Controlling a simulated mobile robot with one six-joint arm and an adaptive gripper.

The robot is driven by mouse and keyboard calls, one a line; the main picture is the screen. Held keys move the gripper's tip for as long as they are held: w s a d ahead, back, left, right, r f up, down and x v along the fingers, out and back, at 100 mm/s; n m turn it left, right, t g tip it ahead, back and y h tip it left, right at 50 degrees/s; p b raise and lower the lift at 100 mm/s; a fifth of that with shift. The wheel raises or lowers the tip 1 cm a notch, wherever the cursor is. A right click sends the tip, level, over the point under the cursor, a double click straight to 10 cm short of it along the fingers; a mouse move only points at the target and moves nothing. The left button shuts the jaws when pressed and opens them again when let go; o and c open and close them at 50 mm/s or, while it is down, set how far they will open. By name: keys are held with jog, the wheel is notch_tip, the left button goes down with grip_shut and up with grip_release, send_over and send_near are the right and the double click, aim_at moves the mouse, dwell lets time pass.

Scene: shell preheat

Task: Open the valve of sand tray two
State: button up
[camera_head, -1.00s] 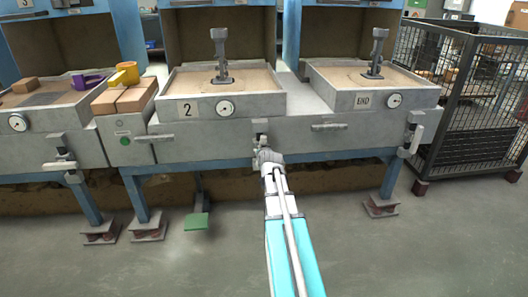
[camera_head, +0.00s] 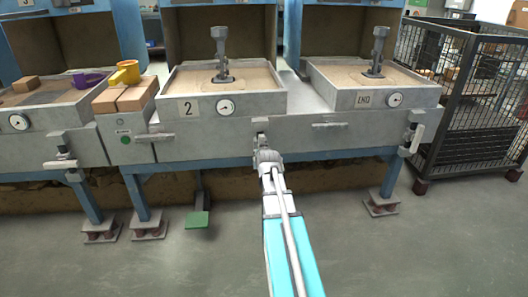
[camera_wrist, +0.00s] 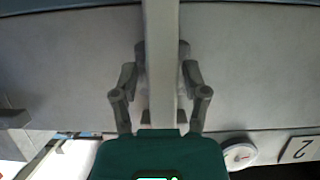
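Sand tray two (camera_head: 180,108) stands in the middle of the head view, with a "2" plate and a round gauge (camera_head: 226,107) on its front. My gripper (camera_head: 267,157) is below the tray's front, at its valve (camera_head: 261,138). In the wrist view the valve's pale handle (camera_wrist: 161,60) runs as a straight bar down the middle. My gripper's fingers (camera_wrist: 162,50) lie against both sides of it, drawn inward. The bar's lower end is close to the palm. In the head view my gripper hides most of this handle.
The END tray (camera_head: 385,98) with its own valve handle (camera_head: 417,139) is at the right. A wire cage (camera_head: 480,95) stands beyond it. A green pedal (camera_head: 196,220) sits low under the bench. Blue legs (camera_head: 140,200) flank the open floor.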

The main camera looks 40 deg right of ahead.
jog(key=shift+w, duration=0.15)
dwell(0.5)
jog(key=shift+a, duration=0.2)
